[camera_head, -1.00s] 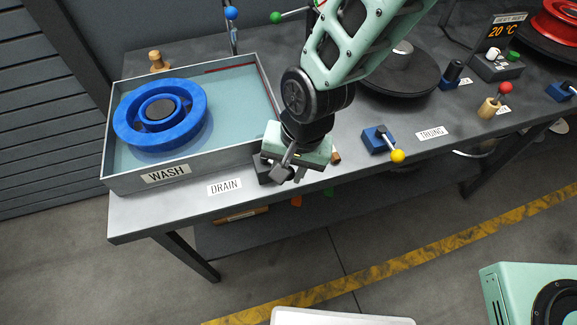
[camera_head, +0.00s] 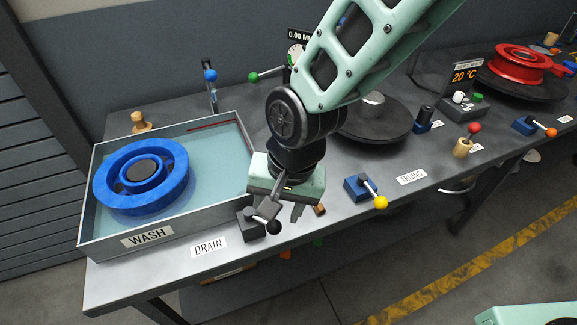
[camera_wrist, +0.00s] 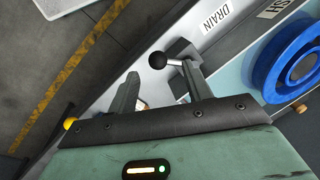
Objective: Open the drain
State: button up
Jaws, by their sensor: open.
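The drain lever has a black ball knob (camera_head: 273,227) on a short rod from a dark block (camera_head: 250,224), beside the DRAIN label (camera_head: 209,246) on the table's front edge. The knob (camera_wrist: 158,61) and block (camera_wrist: 183,48) also show in the wrist view. My gripper (camera_head: 283,209) is open and empty, pointing down at the lever. In the wrist view the knob appears between the fingertips of my gripper (camera_wrist: 160,75), slightly beyond them. The rod runs toward the block, partly behind one finger. I cannot tell whether a finger touches the lever.
The grey WASH tray (camera_head: 105,241) holds water and a blue wheel (camera_head: 180,192), left of my gripper. A yellow-knobbed lever on a blue block (camera_head: 360,187) stands to the right. A dark turntable (camera_head: 385,133) is behind it. The floor in front is clear.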

notch_tip(320, 180, up, 12)
jog(key=d, duration=0.2)
jog(key=shift+d+f, duration=0.2)
